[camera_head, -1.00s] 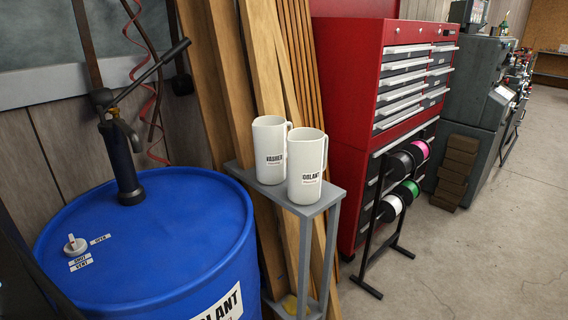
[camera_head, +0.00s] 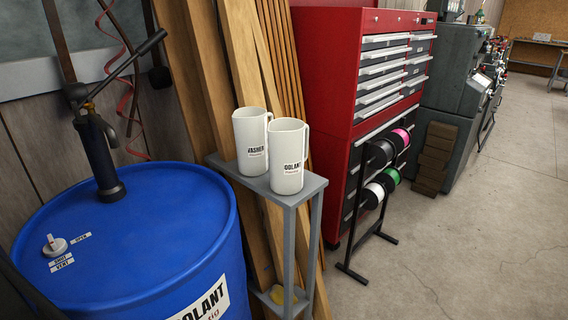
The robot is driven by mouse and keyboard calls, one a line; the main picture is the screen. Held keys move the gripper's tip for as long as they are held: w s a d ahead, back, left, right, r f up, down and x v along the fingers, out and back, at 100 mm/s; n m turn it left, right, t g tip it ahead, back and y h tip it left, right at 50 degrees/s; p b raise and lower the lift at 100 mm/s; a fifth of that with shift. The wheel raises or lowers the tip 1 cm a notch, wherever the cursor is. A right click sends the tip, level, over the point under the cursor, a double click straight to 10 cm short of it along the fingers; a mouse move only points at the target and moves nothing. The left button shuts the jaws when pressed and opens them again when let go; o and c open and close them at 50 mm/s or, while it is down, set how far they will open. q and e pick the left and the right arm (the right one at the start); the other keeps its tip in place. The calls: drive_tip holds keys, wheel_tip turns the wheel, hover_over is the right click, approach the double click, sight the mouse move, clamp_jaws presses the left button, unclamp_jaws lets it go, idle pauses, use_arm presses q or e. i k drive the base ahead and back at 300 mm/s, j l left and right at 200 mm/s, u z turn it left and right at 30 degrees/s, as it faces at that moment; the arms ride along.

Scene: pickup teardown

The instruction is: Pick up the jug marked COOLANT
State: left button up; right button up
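The white jug marked COOLANT (camera_head: 287,158) stands upright on a narrow grey stand (camera_head: 312,184); the start of its label is turned partly out of sight. A second white jug, marked WASHER (camera_head: 251,142), stands close beside it on the left, with its handle towards the COOLANT jug. Neither of my grippers can be made out in the view. A dark part at the lower left edge is too cropped to tell.
A blue drum (camera_head: 145,245) labelled COOLANT, with a hand pump (camera_head: 97,150), stands at the left. Timber boards (camera_head: 215,75) lean behind the stand. A red tool chest (camera_head: 325,75) and a spool rack (camera_head: 372,205) stand to the right. The floor (camera_head: 480,240) at the right is clear.

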sight(288, 137)
drive_tip(key=u, duration=0.25)
drive_tip(key=i+l+u, duration=0.1)
drive_tip(key=l+u, duration=0.2)
drive_tip(key=u, duration=0.15)
drive_tip(key=l+u, duration=0.75)
drive_tip(key=l, duration=0.5)
